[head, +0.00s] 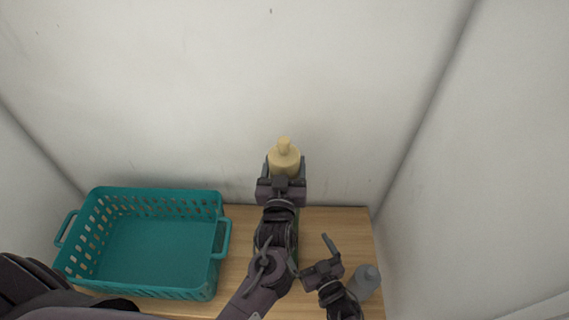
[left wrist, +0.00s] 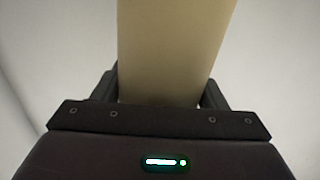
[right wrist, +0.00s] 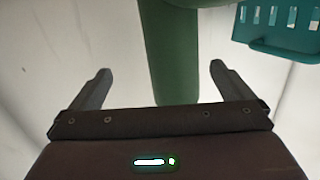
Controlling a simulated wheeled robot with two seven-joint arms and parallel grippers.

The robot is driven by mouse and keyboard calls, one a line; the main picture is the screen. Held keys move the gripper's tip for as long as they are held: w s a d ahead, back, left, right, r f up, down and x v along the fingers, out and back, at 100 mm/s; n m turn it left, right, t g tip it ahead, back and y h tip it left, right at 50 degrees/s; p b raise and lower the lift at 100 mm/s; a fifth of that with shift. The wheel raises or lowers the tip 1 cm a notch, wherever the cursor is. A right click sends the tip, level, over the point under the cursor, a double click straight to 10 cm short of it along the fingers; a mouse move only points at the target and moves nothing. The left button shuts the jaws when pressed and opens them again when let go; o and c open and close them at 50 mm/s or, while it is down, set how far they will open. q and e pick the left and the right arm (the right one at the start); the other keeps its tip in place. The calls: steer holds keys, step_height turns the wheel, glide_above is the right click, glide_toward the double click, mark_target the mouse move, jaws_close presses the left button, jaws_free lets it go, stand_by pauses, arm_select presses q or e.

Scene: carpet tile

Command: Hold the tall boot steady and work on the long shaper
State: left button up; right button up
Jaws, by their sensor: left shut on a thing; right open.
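The long shaper (head: 284,158) is beige with a knob on top. My left gripper (head: 284,165) is shut on it; its beige body (left wrist: 172,50) also fills the space between the fingers in the left wrist view. The tall boot (right wrist: 172,60) is green and shows ahead of my right gripper (right wrist: 157,80), apart from it. In the head view my left arm hides most of the boot, and only a green sliver shows. My right gripper in the head view (head: 322,258) is open and empty. How far the shaper reaches into the boot is hidden.
A teal basket (head: 222,205) with side handles, looking empty, stands on the left of the wooden table (head: 345,222). A grey bottle (head: 367,278) stands at the right, beside my right gripper. Pale walls close in the back and both sides. Bare table shows at the back right.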

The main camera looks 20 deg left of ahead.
arm_select(q)
step_height(320, 180, down, 8)
steer(key=b, duration=0.7)
steer(key=shift+f+b, duration=0.3)
steer(key=shift+b, duration=0.3)
arm_select(e)
steer(key=w+a+n+y, duration=0.1)
steer(key=w+a+y, duration=0.1)
steer(key=w+a, duration=0.6)
steer(key=shift+w+a+f+n+g, duration=0.15)
steer(key=shift+w+a+n+g, duration=0.2)
steer(key=shift+a, duration=0.6)
steer(key=shift+s, duration=0.1)
steer(key=shift+c, duration=0.3)
arm_select(q)
steer(key=shift+f, duration=0.1)
arm_select(e)
steer(key=c, duration=0.7)
arm_select(q)
step_height(320, 180, up, 7)
steer(key=m+h, duration=0.2)
steer(key=h, duration=0.1)
step_height(320, 180, down, 9)
steer(key=shift+w+a+r, duration=0.1)
steer(key=shift+a+r, duration=0.05)
arm_select(e)
steer(key=shift+o, duration=0.2)
